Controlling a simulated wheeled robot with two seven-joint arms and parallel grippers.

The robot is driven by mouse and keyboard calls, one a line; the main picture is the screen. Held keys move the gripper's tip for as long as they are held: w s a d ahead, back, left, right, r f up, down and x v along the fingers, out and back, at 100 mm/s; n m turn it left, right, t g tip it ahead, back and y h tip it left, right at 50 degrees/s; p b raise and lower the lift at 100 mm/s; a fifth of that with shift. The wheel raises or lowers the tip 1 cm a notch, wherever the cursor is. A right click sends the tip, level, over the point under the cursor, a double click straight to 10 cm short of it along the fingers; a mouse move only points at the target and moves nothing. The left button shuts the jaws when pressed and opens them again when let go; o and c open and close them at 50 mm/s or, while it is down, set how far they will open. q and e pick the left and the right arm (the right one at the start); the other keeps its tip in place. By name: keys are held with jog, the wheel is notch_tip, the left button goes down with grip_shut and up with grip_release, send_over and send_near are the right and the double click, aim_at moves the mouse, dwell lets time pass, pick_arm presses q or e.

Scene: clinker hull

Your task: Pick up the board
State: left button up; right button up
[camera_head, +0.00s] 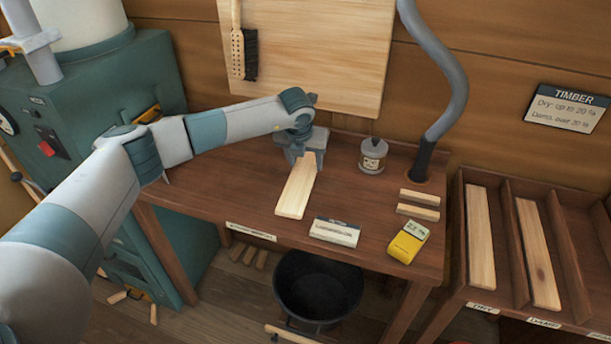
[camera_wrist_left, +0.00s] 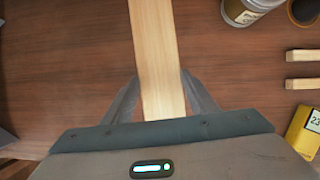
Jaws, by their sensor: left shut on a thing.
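A pale wooden board (camera_head: 296,193) lies lengthwise over the dark brown bench (camera_head: 250,205), its near end close to the front edge. My left gripper (camera_head: 306,158) is at the board's far end in the head view. In the left wrist view the board (camera_wrist_left: 156,50) runs between the two fingers of my left gripper (camera_wrist_left: 163,95), which is shut on it. I cannot tell whether the board is clear of the bench top. My right gripper is not in view.
A lidded tin (camera_head: 373,156), two short sticks (camera_head: 418,204), a yellow meter (camera_head: 408,242) and a label card (camera_head: 335,231) are on the bench. A rack (camera_head: 505,255) at right holds boards in slots. A black bucket (camera_head: 318,290) stands below.

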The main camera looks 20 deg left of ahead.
aim_at(305, 167)
pick_arm(q)
notch_tip(305, 167, up, 4)
jog(key=shift+f+b, duration=0.25)
jog(key=shift+b, duration=0.25)
jog(key=shift+r, duration=0.3)
